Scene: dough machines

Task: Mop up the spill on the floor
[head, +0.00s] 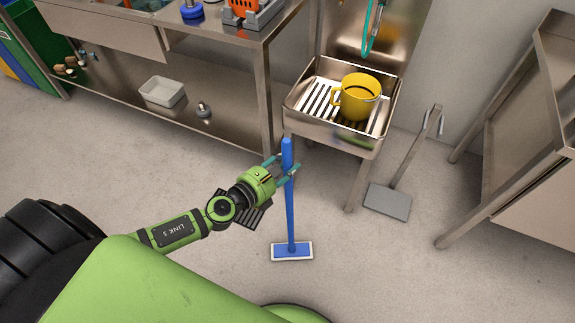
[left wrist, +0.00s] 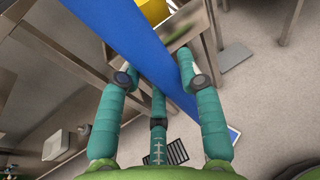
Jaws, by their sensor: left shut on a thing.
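A mop with a blue handle (head: 290,205) stands nearly upright in front of the metal sink. Its flat blue head with a pale edge (head: 291,251) is at floor level; I cannot tell whether it touches the floor. My left gripper (head: 288,170) is shut around the upper handle. In the left wrist view the blue handle (left wrist: 135,45) runs diagonally between the teal fingers (left wrist: 155,80), and a corner of the mop head (left wrist: 234,134) shows low on the right. I see no clear spill on the visible floor. My right gripper is not in view.
A sink (head: 335,133) holding a yellow bucket (head: 358,98) is right behind the mop. A long-handled dustpan (head: 388,201) stands to its right. A dark floor grate (head: 252,215) lies beneath my left arm. Steel tables flank both sides. Floor around the mop head is clear.

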